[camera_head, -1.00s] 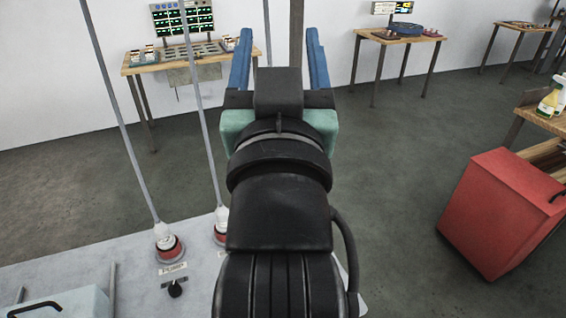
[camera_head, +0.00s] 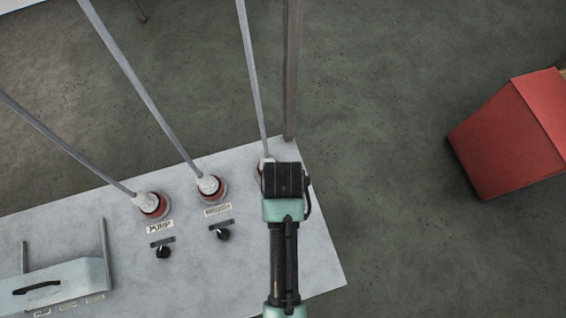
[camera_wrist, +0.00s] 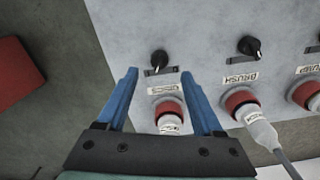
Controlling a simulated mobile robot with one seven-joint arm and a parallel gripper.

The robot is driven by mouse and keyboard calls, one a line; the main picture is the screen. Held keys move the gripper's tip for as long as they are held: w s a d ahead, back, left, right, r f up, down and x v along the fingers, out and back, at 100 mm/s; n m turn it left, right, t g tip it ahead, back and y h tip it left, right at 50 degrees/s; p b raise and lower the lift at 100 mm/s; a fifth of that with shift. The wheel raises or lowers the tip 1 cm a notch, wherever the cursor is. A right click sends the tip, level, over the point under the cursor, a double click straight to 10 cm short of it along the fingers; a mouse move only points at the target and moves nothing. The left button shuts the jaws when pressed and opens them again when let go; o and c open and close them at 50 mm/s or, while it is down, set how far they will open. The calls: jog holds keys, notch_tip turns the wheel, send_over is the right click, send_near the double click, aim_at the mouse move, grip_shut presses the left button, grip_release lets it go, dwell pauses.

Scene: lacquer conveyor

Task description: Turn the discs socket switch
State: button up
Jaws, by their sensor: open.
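The discs switch is a small black knob (camera_wrist: 158,59) on the light grey panel (camera_wrist: 215,30), in the wrist view. The discs label (camera_wrist: 163,90) and the red discs socket (camera_wrist: 168,112) with its white plug lie below it there. My gripper (camera_wrist: 160,73) is open, its blue fingers pointing toward the knob, one on each side of the label. The knob appears just past the fingertips; I cannot tell the depth gap. In the head view my arm hides the discs switch, and only an edge of the discs socket (camera_head: 261,171) shows.
The brush knob (camera_head: 223,235) and pump knob (camera_head: 163,252) sit to the left in the head view, below their red sockets. Grey cables rise from the plugs. A handled box (camera_head: 60,284) is at lower left. A red cabinet (camera_head: 515,135) stands right; floor between is clear.

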jog(key=f, duration=0.7)
jog(key=shift+w+f, duration=0.15)
jog(key=shift+w, duration=0.1)
jog(key=shift+c, duration=0.2)
grip_shut()
